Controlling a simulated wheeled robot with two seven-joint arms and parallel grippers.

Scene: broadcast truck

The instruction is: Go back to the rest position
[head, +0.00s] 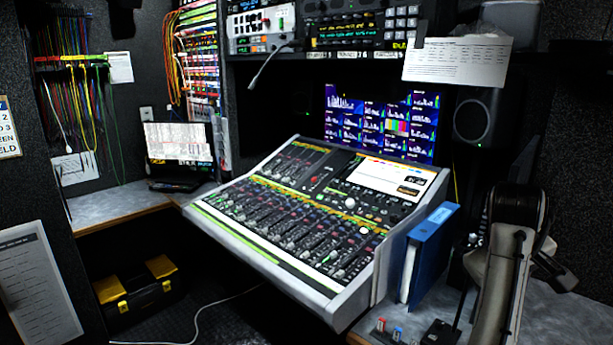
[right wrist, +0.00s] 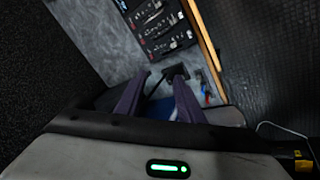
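My right gripper (right wrist: 159,77) shows in the right wrist view with its two dark fingers apart. I see nothing held between them. Its fingers point over the grey counter, towards a small black stand (right wrist: 178,71). In the head view my right arm (head: 500,275) comes in at the lower right, over the right counter; its fingers cannot be made out there. My left arm and left gripper are not in view.
The mixing console (head: 290,215) fills the middle. A blue binder (head: 432,250) stands upright between it and my right arm. A black stand (head: 440,333) and small red and blue connectors (head: 397,333) lie near the counter front. A laptop (head: 180,145) stands left; a toolbox (head: 137,290) sits below.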

